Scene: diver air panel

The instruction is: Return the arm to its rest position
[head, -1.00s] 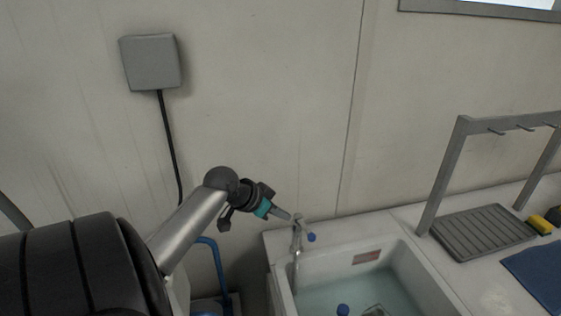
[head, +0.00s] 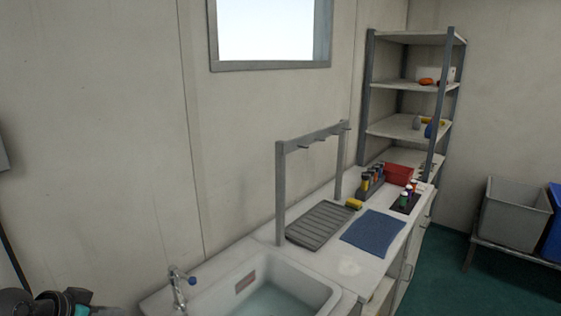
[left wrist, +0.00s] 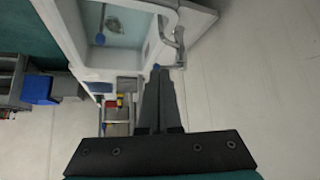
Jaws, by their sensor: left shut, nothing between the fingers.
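My left gripper shows at the lower left corner of the head view (head: 78,300), where only its dark body and a bit of teal are in sight and its tips are hard to make out. In the left wrist view its fingers (left wrist: 158,85) are together with nothing between them. They point towards the sink and the tap. The tap (head: 178,288) stands at the left rim of the sink (head: 312,290), close to the right of the gripper in the head view. Whether they touch cannot be told. My right gripper is in neither view.
The counter holds a ribbed drain tray (head: 320,224) under a grey rack (head: 281,195), a blue cloth (head: 374,232), a yellow sponge (head: 354,204) and a red box (head: 398,174). A shelf unit (head: 369,95) and a grey bin (head: 513,215) stand beyond.

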